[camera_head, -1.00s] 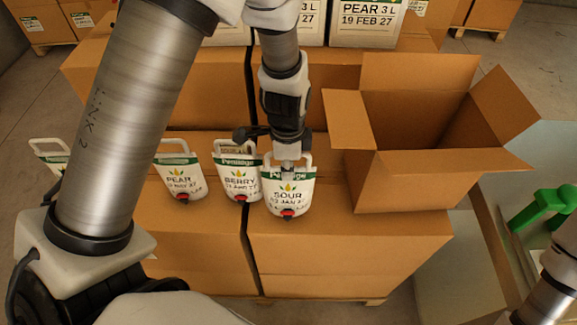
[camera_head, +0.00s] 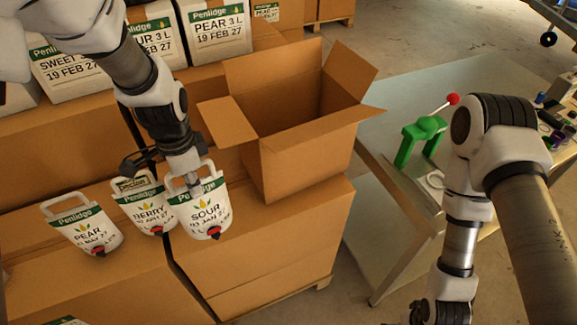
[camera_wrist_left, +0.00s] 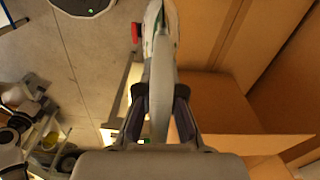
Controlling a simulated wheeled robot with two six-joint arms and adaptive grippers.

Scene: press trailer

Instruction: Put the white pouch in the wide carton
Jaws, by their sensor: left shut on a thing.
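The white pouch marked SOUR (camera_head: 207,217) has a green band, a red tap and a white handle loop. It is upright over the front closed carton, and I cannot tell whether its base touches it. My left gripper (camera_head: 193,184) is shut on the pouch's top; in the left wrist view the pouch (camera_wrist_left: 160,85) is edge-on between the fingers. The wide carton (camera_head: 305,165) stands open, flaps out, just right of and behind the pouch. Its inside floor is hidden. My right gripper (camera_head: 436,312) is at the bottom edge, partly cut off, away from the pouch.
White pouches marked BERRY (camera_head: 150,210) and PEAR (camera_head: 88,232) stand left of the held pouch, BERRY very close. Labelled white boxes (camera_head: 222,32) stand behind. A metal table (camera_head: 385,170) with a green stand (camera_head: 420,140) is right of the carton.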

